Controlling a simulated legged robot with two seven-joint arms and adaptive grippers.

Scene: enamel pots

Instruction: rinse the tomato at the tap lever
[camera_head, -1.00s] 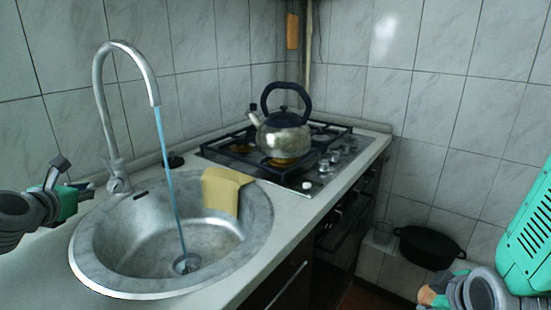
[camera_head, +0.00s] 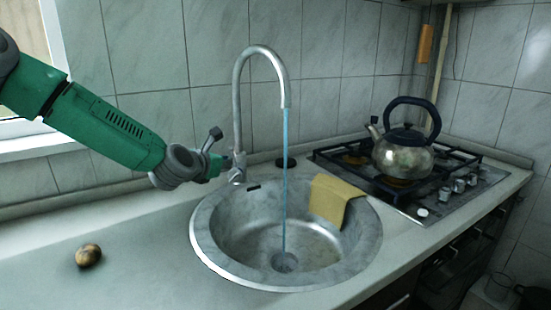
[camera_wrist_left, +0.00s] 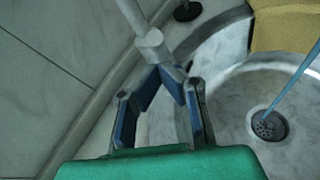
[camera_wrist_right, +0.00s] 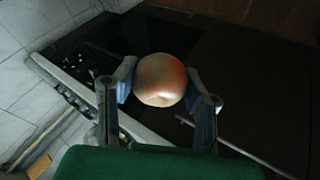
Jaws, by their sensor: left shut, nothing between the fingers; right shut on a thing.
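The tap (camera_head: 240,110) arches over the round sink (camera_head: 210,245), and a thin blue stream of water (camera_head: 285,190) falls from its spout to the drain. My left gripper (camera_head: 224,164) is shut and empty, its tips close to the tap's base, where the lever is hard to make out. In the left wrist view the shut fingertips (camera_wrist_left: 167,72) are just below the grey tap base (camera_wrist_left: 151,45); I cannot tell whether they touch. The reddish tomato (camera_wrist_right: 160,80) is held between the fingers of my right gripper (camera_wrist_right: 160,92), which is outside the head view.
A yellow cloth (camera_head: 332,200) hangs over the sink's back right rim. A kettle (camera_head: 403,152) stands on the hob at right. A brown round object (camera_head: 88,255) lies on the left counter (camera_head: 140,270), which is otherwise clear. A black pot (camera_head: 535,299) is low at right.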

